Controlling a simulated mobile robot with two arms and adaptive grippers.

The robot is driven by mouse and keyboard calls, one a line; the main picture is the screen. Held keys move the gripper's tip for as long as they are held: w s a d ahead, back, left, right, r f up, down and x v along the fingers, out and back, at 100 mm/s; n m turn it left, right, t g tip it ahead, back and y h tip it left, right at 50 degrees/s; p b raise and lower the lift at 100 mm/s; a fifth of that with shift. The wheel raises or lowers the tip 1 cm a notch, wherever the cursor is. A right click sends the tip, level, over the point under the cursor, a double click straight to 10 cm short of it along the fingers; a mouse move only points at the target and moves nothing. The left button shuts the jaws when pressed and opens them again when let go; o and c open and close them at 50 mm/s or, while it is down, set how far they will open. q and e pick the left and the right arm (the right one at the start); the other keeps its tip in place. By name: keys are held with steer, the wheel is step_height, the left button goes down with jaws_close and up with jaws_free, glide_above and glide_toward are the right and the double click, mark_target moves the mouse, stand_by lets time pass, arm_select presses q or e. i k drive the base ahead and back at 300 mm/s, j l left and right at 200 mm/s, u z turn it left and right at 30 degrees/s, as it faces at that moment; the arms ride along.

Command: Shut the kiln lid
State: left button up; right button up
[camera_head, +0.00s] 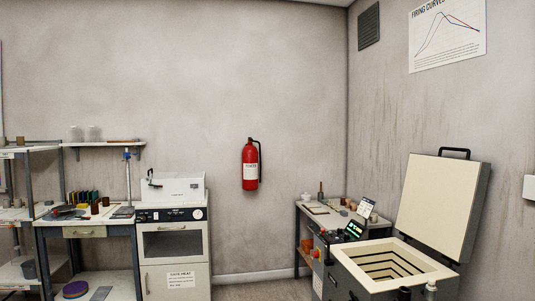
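The kiln (347,277) stands at the lower right, its square chamber open at the top with dark stepped bands inside. Its lid (436,207) is raised, leaning up at the chamber's rear right side with its pale inner face toward me. A black handle (454,152) sits on the lid's upper edge. A control box with a lit green screen (355,229) is at the kiln's left.
A small table (302,212) with pots and tools stands behind the kiln. A white oven cabinet (173,255) and a workbench (85,220) line the left wall. A red extinguisher (250,166) hangs mid-wall. Some floor shows between oven and kiln.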

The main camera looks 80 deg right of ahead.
mark_target(442, 198)
steer(key=z, duration=2.3)
